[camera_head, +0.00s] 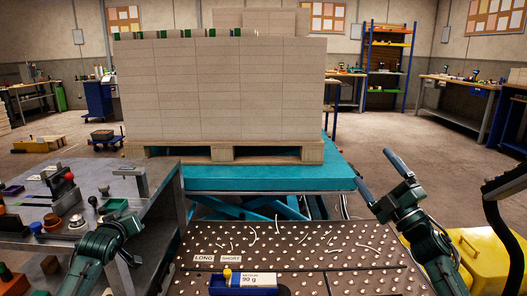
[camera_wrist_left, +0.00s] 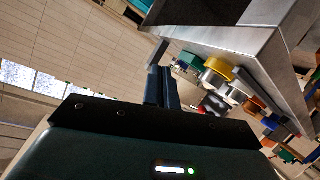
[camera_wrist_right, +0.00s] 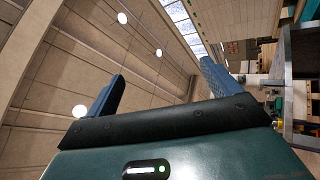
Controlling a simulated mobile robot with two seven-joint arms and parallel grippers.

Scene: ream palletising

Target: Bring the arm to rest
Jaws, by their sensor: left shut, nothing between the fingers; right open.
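My right gripper (camera_head: 374,168) is raised at the right of the head view, over open floor, its two blue-grey fingers spread apart. In the right wrist view the right gripper (camera_wrist_right: 162,72) is open with nothing between its fingers. My left arm comes in low at the left of the head view, in front of the grey workbench (camera_head: 160,205). In the left wrist view the left gripper (camera_wrist_left: 160,72) has its fingers together and empty. In the head view the left fingers are small and hard to make out.
A tall block of stacked reams (camera_head: 220,90) stands on a wooden pallet (camera_head: 275,152) on a teal lift table (camera_head: 335,176). A studded panel (camera_head: 310,240) with a labelled pack (camera_head: 262,280) is in front. A yellow bin (camera_head: 490,255) stands at the right.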

